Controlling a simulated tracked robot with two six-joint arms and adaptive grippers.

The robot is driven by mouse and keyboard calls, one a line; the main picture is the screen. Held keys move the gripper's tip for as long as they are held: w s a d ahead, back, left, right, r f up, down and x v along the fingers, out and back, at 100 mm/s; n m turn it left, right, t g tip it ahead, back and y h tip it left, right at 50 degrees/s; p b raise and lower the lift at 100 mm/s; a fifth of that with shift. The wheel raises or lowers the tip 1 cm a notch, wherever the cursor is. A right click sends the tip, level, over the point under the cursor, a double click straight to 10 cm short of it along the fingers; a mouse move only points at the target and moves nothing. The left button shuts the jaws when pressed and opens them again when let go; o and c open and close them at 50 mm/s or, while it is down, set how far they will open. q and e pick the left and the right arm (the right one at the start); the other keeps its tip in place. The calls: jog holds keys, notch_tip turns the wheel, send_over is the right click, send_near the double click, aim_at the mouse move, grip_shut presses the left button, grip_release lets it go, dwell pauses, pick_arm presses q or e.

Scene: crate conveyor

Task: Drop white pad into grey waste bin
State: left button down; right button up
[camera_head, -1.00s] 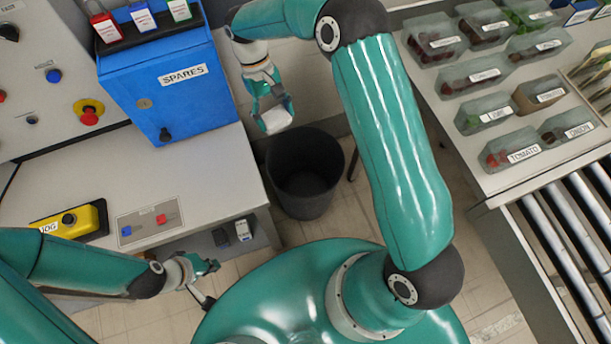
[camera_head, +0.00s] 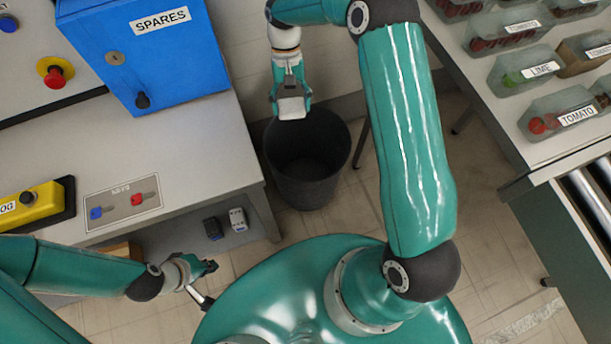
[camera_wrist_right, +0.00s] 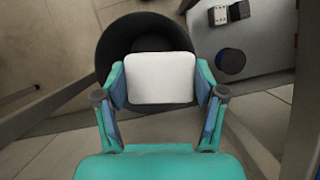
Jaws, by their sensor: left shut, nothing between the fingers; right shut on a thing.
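The white pad (camera_head: 291,107) is held between the fingers of my right gripper (camera_head: 291,100). In the right wrist view the pad (camera_wrist_right: 160,78) shows flat and pale between the two fingers of the gripper (camera_wrist_right: 161,85). The grey waste bin (camera_head: 306,190) stands on the floor, its dark open mouth just below the pad in the head view. In the right wrist view the bin (camera_wrist_right: 113,48) lies behind the pad, which covers part of its opening. My left gripper (camera_head: 209,268) is shut and empty at the lower left, away from the bin.
A grey bench (camera_head: 200,140) with a blue SPARES cabinet (camera_head: 150,50) stands left of the bin. A yellow control box (camera_head: 30,204) sits on it. At the right is a counter (camera_head: 520,110) with labelled food containers. Tiled floor around the bin is open.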

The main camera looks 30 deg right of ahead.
jog(key=d+f+m+y+b, duration=0.1)
jog(key=d+f+m+b, duration=0.2)
jog(key=f+b, duration=0.6)
jog(key=d+f+m+t+y+b, duration=0.1)
jog(key=d+f+m+b, duration=0.2)
jog(key=f+b, duration=0.6)
notch_tip(320, 180, down, 6)
jog(key=shift+w+d+r+m+t+b, duration=0.1)
jog(key=shift+w+d+m+t+b, duration=0.15)
jog(key=shift+d+m+b, duration=0.2)
jog(key=o, duration=1.3)
jog(key=v, duration=1.2)
jog(key=shift+s, duration=0.1)
